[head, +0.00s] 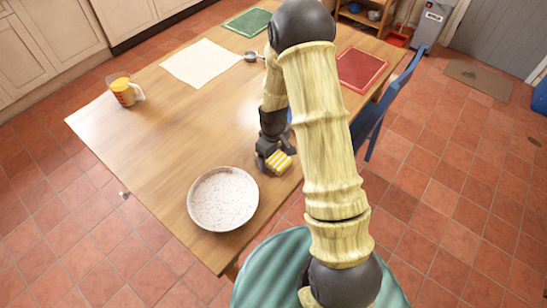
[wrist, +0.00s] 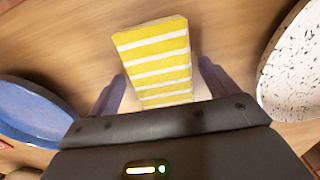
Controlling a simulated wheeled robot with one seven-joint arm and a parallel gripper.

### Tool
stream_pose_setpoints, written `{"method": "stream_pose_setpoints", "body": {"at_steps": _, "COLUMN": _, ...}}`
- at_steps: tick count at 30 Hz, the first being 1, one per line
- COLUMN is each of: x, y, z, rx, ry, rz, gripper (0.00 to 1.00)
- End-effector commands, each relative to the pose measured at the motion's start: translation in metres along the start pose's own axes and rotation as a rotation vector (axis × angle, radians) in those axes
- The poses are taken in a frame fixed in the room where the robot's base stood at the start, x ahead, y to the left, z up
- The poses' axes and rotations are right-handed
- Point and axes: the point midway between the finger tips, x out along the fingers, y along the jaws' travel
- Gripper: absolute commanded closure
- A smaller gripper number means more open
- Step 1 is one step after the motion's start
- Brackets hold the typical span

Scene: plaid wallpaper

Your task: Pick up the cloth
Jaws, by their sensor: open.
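A yellow and white striped cloth (head: 279,162), folded into a small block, lies on the wooden table (head: 150,130) near its front right edge. In the wrist view the cloth (wrist: 156,60) is straight ahead. My gripper (wrist: 160,85) is open, with one finger on each side of the cloth's near end. In the head view my gripper (head: 272,160) is low over the table beside the cloth; my arm hides part of this area. I cannot tell whether the fingers touch the cloth.
A speckled round pan (head: 223,199) is left of the cloth. A blue dish (wrist: 35,108) shows at left in the wrist view. A measuring cup (head: 125,91), white sheet (head: 202,63), green mat (head: 248,22) and red mat (head: 360,69) lie farther off. A blue chair (head: 385,105) stands at right.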

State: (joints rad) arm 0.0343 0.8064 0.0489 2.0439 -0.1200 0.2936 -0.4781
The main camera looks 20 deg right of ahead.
Motion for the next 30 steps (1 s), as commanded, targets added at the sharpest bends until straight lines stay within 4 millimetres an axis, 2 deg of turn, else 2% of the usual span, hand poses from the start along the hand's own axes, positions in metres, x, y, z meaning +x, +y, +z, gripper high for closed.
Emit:
{"method": "stream_pose_setpoints", "body": {"at_steps": 5, "x": 0.0, "y": 0.0, "z": 0.0, "rx": 0.0, "ry": 0.0, "rz": 0.0, "gripper": 0.15}}
{"method": "stream_pose_setpoints", "body": {"at_steps": 8, "x": 0.0, "y": 0.0, "z": 0.0, "rx": 0.0, "ry": 0.0, "rz": 0.0, "gripper": 0.3}}
{"method": "stream_pose_setpoints", "body": {"at_steps": 13, "x": 0.0, "y": 0.0, "z": 0.0, "rx": 0.0, "ry": 0.0, "rz": 0.0, "gripper": 0.63}}
{"method": "stream_pose_setpoints", "body": {"at_steps": 23, "x": -0.004, "y": 0.001, "z": 0.0, "rx": 0.001, "ry": 0.001, "rz": 0.001, "gripper": 0.63}}
{"method": "stream_pose_setpoints", "body": {"at_steps": 26, "x": -0.012, "y": 0.0, "z": -0.001, "rx": 0.0, "ry": 0.003, "rz": 0.001, "gripper": 0.63}}
{"method": "stream_pose_setpoints", "body": {"at_steps": 30, "x": -0.034, "y": -0.001, "z": -0.002, "rx": -0.003, "ry": 0.004, "rz": 0.003, "gripper": 0.63}}
